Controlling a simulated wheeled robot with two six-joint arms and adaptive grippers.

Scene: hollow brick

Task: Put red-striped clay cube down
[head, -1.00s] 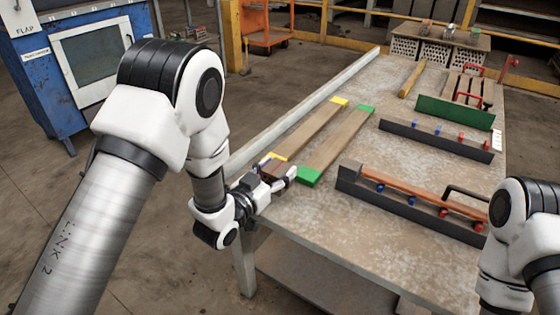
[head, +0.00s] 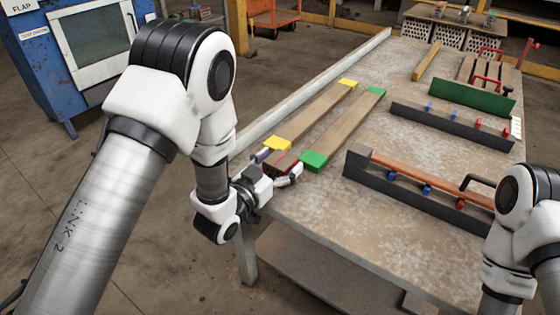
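The red-striped clay cube (head: 283,159) is a small reddish-brown block at the near left corner of the table, just below the yellow end of a board. My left gripper (head: 277,167) has one finger on either side of it and appears shut on it. The cube is at or very close to the tabletop; I cannot tell whether it touches. The gripper partly hides its near side. My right gripper is out of view; only part of its arm shows at the right edge.
Beside the cube lie a yellow-ended board (head: 312,112) and a green-ended board (head: 345,127). Dark racks with blue and red pegs (head: 400,186) stand to the right. The front middle of the table (head: 320,215) is bare.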

